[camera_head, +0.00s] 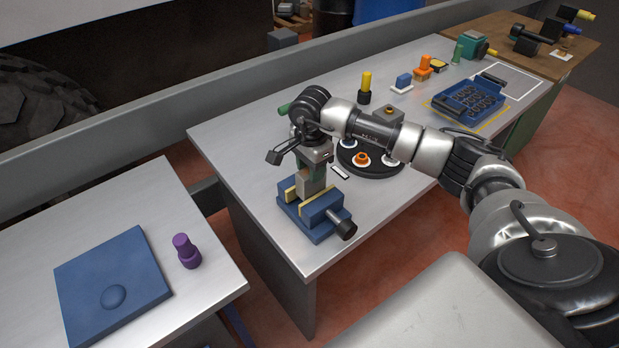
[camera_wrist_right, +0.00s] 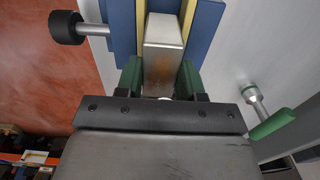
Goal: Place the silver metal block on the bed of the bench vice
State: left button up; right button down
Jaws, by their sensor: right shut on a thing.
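The bench vice (camera_head: 318,216) is blue with yellow jaw faces and a dark handle knob. It stands near the front left corner of the metal table. My right gripper (camera_head: 312,176) points down over the vice, shut on the silver metal block (camera_head: 307,184). In the right wrist view the block (camera_wrist_right: 163,50) sits between the green fingers (camera_wrist_right: 160,78) and reaches between the yellow jaw faces of the vice (camera_wrist_right: 207,25). I cannot tell whether its underside touches the vice bed. My left gripper is not in view.
A black round stand (camera_head: 371,163) with orange and white parts is just right of the vice. A green-handled tool (camera_wrist_right: 268,117) lies beside the gripper. A purple piece (camera_head: 187,251) and a blue plate (camera_head: 112,285) are on the left table. Blue tray (camera_head: 468,103) farther back.

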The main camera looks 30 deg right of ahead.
jog(key=shift+f, duration=0.3)
jog(key=f, duration=0.1)
jog(key=f+p, duration=0.1)
jog(key=f, duration=0.1)
jog(key=shift+w+a+f, duration=0.1)
jog(key=shift+w+f, duration=0.05)
jog(key=shift+w, duration=0.05)
jog(key=shift+f, duration=0.25)
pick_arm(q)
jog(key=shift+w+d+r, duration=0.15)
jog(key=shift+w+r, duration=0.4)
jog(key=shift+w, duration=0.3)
pick_arm(e)
jog(key=shift+f, duration=0.1)
jog(key=c, duration=1.1)
grip_release()
jog(key=o, duration=0.4)
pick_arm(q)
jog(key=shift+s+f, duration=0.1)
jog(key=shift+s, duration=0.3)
